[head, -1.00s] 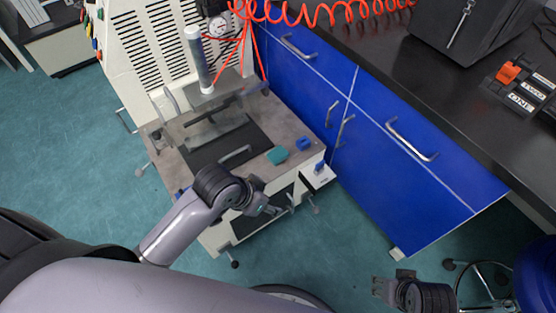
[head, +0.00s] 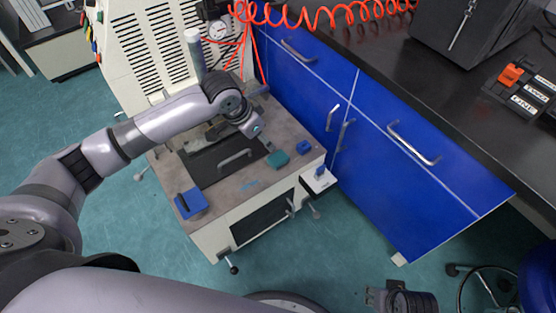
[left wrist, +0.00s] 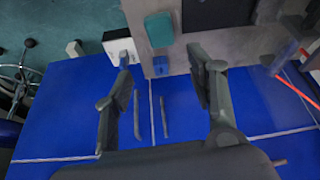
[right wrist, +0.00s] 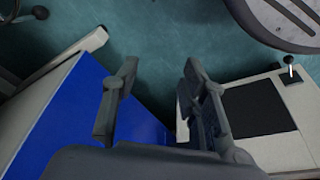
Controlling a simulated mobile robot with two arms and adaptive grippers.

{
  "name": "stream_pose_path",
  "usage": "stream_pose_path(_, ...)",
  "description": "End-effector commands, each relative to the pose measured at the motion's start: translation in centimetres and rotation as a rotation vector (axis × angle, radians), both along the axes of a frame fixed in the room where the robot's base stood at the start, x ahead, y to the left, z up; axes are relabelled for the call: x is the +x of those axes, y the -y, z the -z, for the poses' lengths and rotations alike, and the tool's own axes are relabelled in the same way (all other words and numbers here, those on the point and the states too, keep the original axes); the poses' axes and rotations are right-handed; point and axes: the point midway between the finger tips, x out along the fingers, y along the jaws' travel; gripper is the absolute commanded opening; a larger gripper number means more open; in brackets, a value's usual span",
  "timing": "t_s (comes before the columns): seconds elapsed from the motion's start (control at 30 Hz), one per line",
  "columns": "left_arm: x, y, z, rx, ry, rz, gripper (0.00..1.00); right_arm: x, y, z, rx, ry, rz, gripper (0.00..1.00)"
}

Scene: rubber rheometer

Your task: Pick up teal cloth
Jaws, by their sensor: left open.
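The teal cloth (head: 278,159) lies on the grey top of the machine table, near its right edge. It also shows in the left wrist view as a small teal block-like shape (left wrist: 159,29), beyond my left fingertips. My left gripper (head: 263,142) is open and empty, just up and left of the cloth in the head view, apart from it by what I can see. My right gripper (head: 374,296) is low in the head view, over the floor and away from the table. In the right wrist view its fingers (right wrist: 161,70) are apart with nothing between them.
A small blue block (head: 304,147) sits right beside the cloth. A blue holder (head: 190,204) stands at the table's front left corner. A metal handle (head: 235,160) rises from the dark plate. Blue cabinets (head: 400,170) with bar handles stand close on the right.

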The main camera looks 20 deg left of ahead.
Motion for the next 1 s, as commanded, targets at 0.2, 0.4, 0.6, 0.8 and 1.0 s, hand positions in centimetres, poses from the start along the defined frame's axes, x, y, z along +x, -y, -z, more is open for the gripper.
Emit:
stream_pose_path(0.2,1.1,0.8,3.5,-0.002,0.000,-0.001,0.52,0.0,0.1,-3.5,0.001,0.022,0.003,0.40)
stream_pose_path(0.4,2.1,1.3,6.2,-0.001,0.000,0.000,0.52,-0.5,0.2,-6.9,0.002,0.041,0.006,0.40)
stream_pose_path(0.6,2.9,1.8,8.5,0.000,0.000,-0.001,0.52,-1.3,0.4,-9.3,0.002,0.051,0.007,0.40)
stream_pose_path(0.8,3.3,2.1,9.4,-0.001,0.002,0.001,0.52,-1.6,0.4,-9.9,0.001,0.053,0.008,0.40)
stream_pose_path(1.0,4.2,2.5,12.5,0.000,0.000,0.001,0.52,-1.6,0.4,-8.1,0.001,0.053,0.008,0.40)
